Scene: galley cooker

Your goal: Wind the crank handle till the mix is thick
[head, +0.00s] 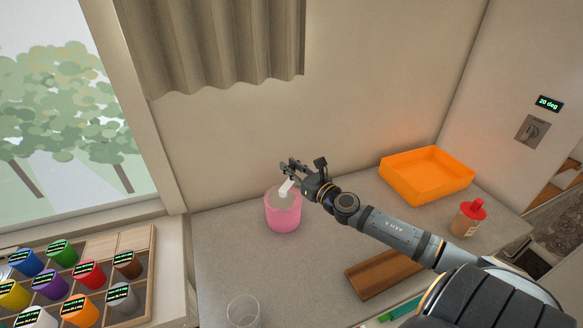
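A pink round pot (283,216) stands on the grey counter by the back wall, with a greyish top or contents. A white piece (286,187), which looks like the crank handle, sticks up from it at a tilt. My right gripper (290,169) is right above the pot, at the upper end of the white piece. Its fingers are small and dark here, and I cannot tell whether they grip the piece. The thickness of any mix cannot be made out. My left gripper is not in view.
An orange tray (431,196), a red-capped bottle (466,219) and a brown wooden board (380,275) lie to the right. A clear glass (243,312) stands at the front. A rack of coloured, labelled jars (88,273) is at the left. The counter left of the pot is bare.

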